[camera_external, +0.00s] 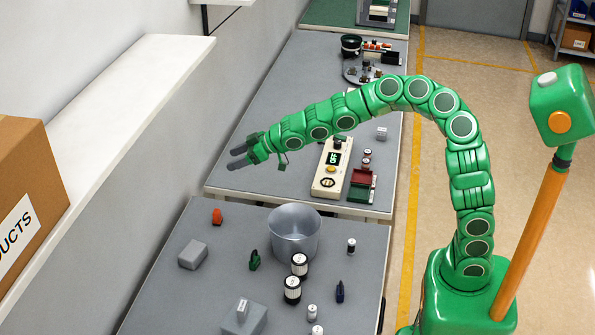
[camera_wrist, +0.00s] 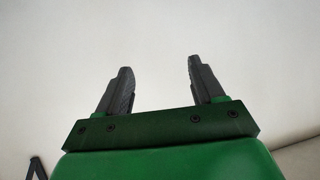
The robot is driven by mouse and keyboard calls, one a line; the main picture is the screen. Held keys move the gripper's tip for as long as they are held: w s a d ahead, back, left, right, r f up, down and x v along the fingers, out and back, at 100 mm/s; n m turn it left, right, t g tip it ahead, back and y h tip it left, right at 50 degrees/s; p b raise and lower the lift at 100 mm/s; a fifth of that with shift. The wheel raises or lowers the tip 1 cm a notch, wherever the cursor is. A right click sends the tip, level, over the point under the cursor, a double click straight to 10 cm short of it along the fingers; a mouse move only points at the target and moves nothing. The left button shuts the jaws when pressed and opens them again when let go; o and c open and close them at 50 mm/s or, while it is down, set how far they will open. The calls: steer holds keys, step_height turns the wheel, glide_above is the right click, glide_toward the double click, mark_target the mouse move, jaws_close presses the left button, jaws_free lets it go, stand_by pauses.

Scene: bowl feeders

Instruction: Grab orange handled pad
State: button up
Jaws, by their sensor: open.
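A small orange object (camera_external: 217,216) sits on the near grey table, toward its back left. It is the only mainly orange item on that table; its handle and pad are too small to make out clearly. My gripper (camera_external: 234,157) is raised at the left end of the arm, pointing left, and appears above and apart from the orange object. In the wrist view, the two dark fingers (camera_wrist: 160,68) stand apart with nothing between them, facing a plain pale wall. The orange object is not in the wrist view.
On the near table (camera_external: 165,300) are a metal bowl (camera_external: 294,235), a grey block (camera_external: 193,255), a green item (camera_external: 254,261), black-and-white cylinders (camera_external: 292,290) and a dark blue item (camera_external: 340,292). A white shelf (camera_external: 120,110) with a cardboard box (camera_external: 30,180) juts out at left. A control box (camera_external: 330,170) is on the table behind.

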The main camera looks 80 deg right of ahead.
glide_toward(217, 217)
steer(key=shift+w+d+r, duration=0.15)
steer(key=shift+w+d, duration=0.05)
steer(key=shift+d, duration=0.3)
steer(key=shift+w+d+r, duration=0.15)
steer(key=shift+w+d, duration=0.05)
steer(key=shift+d, duration=0.3)
steer(key=shift+x, duration=6)
steer(key=shift+a, duration=0.2)
